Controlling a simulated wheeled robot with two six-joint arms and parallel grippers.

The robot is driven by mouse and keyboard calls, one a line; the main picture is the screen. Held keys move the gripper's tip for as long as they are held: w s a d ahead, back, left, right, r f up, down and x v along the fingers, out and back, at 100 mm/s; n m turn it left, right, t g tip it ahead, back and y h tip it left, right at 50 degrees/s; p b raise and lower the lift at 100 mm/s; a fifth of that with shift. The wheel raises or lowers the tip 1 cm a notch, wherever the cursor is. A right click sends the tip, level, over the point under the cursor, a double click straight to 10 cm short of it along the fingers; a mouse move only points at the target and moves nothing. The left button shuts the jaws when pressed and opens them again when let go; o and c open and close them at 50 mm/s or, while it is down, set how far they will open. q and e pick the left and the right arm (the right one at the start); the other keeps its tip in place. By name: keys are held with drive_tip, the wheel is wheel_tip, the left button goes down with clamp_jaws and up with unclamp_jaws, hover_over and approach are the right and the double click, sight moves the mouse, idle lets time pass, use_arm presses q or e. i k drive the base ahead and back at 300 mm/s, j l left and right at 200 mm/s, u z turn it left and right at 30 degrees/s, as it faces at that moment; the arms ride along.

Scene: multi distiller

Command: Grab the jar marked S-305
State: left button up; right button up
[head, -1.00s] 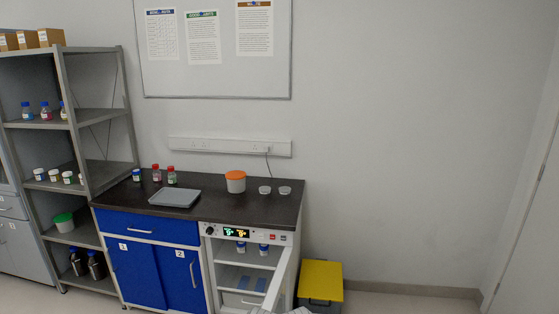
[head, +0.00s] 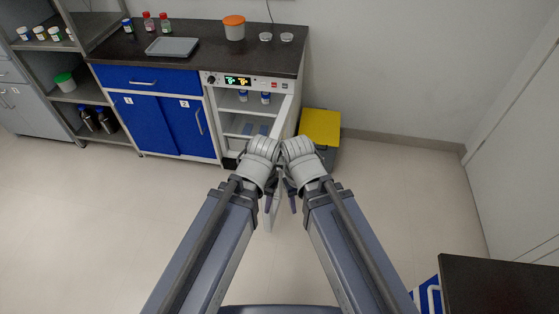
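No label reading S-305 is legible, so I cannot tell which jar it is. Two small blue-capped jars stand on the upper shelf inside the open cabinet, a left one (head: 243,96) and a right one (head: 266,98). A blue-capped bottle (head: 127,26) and two red-capped bottles, one (head: 148,22) left of the other (head: 165,23), stand at the back left of the dark counter. My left gripper (head: 267,204) and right gripper (head: 293,205) hang close together in front of the cabinet, apart from all jars. Their fingers are small and mostly hidden by the wrists.
The cabinet (head: 220,115) has its door swung open toward me, partly behind my arms. The counter (head: 205,37) holds a grey tray (head: 172,47), an orange-lidded tub (head: 234,30) and two glass dishes. A yellow-lidded bin (head: 320,127) stands right. Floor at left is clear.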

sight(243, 93)
drive_tip(key=i+j+z, duration=0.1)
drive_tip(key=z, duration=0.3)
drive_tip(key=j+z, duration=0.2)
drive_tip(key=z, duration=0.2)
drive_tip(key=i+j+z, duration=0.2)
drive_tip(key=j, duration=0.45)
drive_tip(key=j+z, duration=0.2)
drive_tip(key=j, duration=0.5)
drive_tip(key=i+j+z, duration=0.1)
drive_tip(key=j+z, duration=0.15)
drive_tip(key=j, duration=1.8)
drive_tip(key=i, duration=0.05)
